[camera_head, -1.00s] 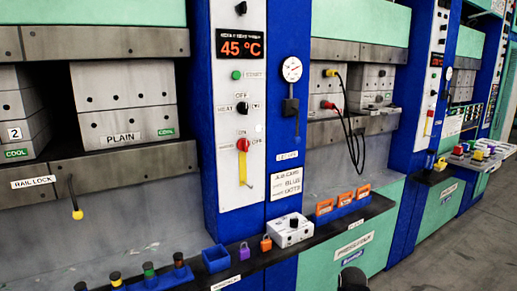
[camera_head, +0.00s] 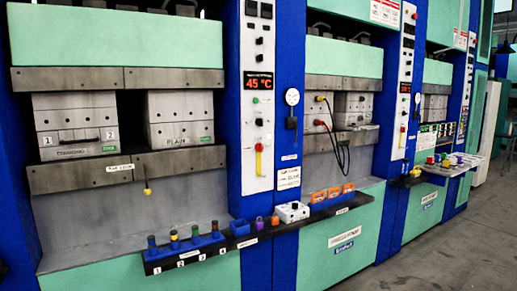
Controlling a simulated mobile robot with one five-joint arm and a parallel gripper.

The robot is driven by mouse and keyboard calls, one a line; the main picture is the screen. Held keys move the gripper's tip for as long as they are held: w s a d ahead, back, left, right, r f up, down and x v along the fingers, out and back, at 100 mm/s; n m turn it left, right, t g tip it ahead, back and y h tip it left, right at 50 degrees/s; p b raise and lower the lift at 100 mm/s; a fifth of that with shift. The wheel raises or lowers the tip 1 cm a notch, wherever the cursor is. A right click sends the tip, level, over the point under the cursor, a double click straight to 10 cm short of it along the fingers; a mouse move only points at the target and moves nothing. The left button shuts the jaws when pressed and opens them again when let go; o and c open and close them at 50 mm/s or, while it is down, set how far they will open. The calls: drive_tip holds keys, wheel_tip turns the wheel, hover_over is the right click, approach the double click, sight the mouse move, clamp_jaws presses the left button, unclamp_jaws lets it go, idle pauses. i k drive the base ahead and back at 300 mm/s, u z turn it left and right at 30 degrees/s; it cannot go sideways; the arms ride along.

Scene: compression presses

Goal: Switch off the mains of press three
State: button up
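A tall white control panel (camera_head: 258,110) stands right of the nearest press, with a red 45 °C display (camera_head: 257,81). Low on it is a red rotary switch (camera_head: 259,147), with a yellow strip (camera_head: 259,166) hanging below it. A second white panel (camera_head: 409,50) farther right has a red display (camera_head: 405,87) and a red switch (camera_head: 402,130). A third panel (camera_head: 467,75) shows far right, its switch too small to make out. I cannot read which press is number three, nor the switch positions. My gripper is not in view.
A laden ledge (camera_head: 446,166) juts out at the right. Grey floor (camera_head: 450,245) is clear at lower right.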

sight(260, 146)
drive_tip(key=z, duration=4.75)
drive_tip(key=k, duration=1)
drive_tip(key=z, duration=5.95)
